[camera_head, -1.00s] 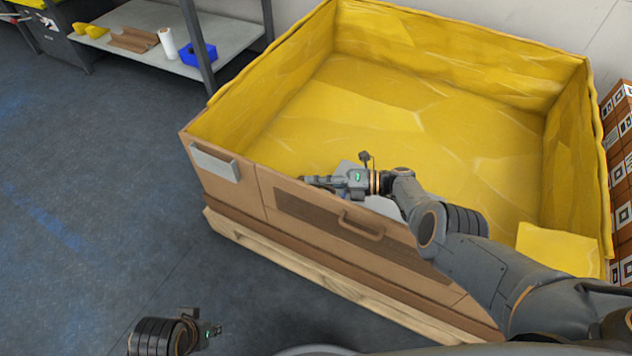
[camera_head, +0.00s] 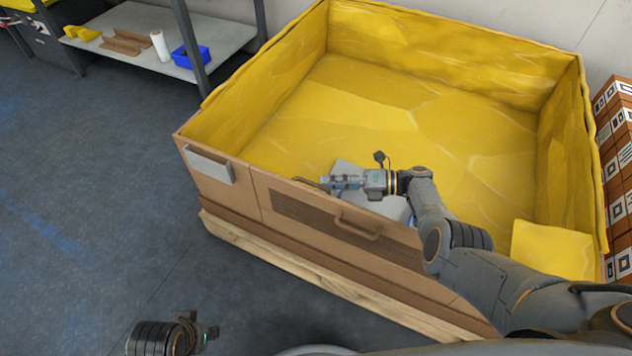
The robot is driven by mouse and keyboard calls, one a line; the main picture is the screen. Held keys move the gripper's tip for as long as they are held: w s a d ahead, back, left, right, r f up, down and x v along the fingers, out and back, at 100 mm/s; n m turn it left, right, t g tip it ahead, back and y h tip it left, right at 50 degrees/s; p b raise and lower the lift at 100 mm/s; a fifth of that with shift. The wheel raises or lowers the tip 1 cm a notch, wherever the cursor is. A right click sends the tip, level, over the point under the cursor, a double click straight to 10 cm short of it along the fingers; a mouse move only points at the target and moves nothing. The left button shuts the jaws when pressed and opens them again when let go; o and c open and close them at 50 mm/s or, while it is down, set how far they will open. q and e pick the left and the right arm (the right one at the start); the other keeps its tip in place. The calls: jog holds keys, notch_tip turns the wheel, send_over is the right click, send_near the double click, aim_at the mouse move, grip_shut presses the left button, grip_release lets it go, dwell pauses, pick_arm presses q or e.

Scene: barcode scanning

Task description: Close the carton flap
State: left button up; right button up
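The large carton (camera_head: 222,203) is lined with yellow sheeting and open at the top. Its brown front panel (camera_head: 405,252), with a darker rectangle and a brown handle (camera_head: 358,224), stands roughly upright. I cannot tell whether this panel is the flap. My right gripper (camera_head: 327,184) is at the panel's top edge, left of and above the handle, with its fingers pointing left. I cannot tell whether it touches the edge or whether its fingers are open. My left gripper (camera_head: 210,332) is low in front of the carton, away from it; its finger opening is unclear.
The carton stands on a wooden pallet (camera_head: 262,254). A grey plate (camera_head: 394,207) shows behind my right gripper. Patterned boxes (camera_head: 615,150) stand close on the right. A shelf (camera_head: 128,22) is at the back left. The floor (camera_head: 90,200) at left is clear.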

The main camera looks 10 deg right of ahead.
jog(key=f+v, duration=0.1)
jog(key=v, duration=0.5)
jog(key=shift+d+r, duration=0.35)
jog(key=shift+r, duration=0.15)
